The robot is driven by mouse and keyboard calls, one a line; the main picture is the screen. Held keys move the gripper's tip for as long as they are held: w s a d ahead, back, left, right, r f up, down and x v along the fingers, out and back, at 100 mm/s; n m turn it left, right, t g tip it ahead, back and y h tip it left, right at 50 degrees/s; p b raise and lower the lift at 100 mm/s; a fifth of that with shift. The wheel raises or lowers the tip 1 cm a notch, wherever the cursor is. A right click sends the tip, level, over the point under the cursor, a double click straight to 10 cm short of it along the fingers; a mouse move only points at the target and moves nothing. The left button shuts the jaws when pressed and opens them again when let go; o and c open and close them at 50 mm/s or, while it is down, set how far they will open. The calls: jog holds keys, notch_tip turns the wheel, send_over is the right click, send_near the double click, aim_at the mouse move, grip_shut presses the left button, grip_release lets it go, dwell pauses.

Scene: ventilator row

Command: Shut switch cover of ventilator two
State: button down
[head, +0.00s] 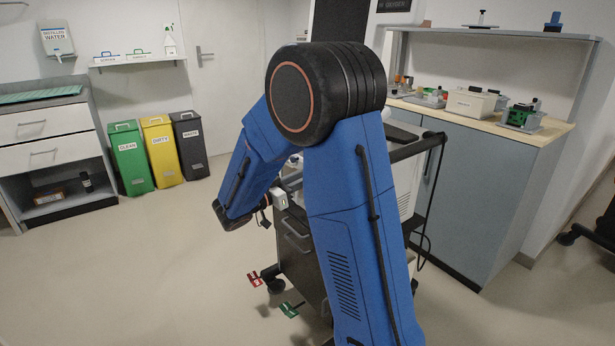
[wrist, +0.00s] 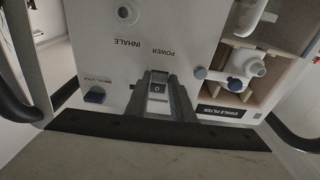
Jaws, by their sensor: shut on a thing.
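In the wrist view, the ventilator's white front panel (wrist: 115,70) shows upside down, with INHALE and POWER lettering. My gripper (wrist: 159,80) is at the small power switch (wrist: 157,89), with one dark finger on each side of it. The gripper is shut on a small piece at the switch, which looks like the switch cover. The fingers hide its edges, so I cannot tell how far the cover is open. No ventilator number is readable. In the head view, my blue arm hides most of the ventilator, and its white side (head: 407,190) shows at the right.
A dark cart rail (wrist: 100,132) runs close below. A counter (head: 555,128) stands at the right in the head view.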

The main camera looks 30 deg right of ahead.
jog(key=c, duration=1.5)
grip_release()
jog(key=a, duration=0.5)
jog(key=s+a+f, duration=0.1)
jog(key=a, duration=0.5)
jog(key=a+f, duration=0.1)
jog(key=a, duration=0.5)
jog(key=shift+s+a, duration=0.1)
jog(key=shift+s, duration=0.05)
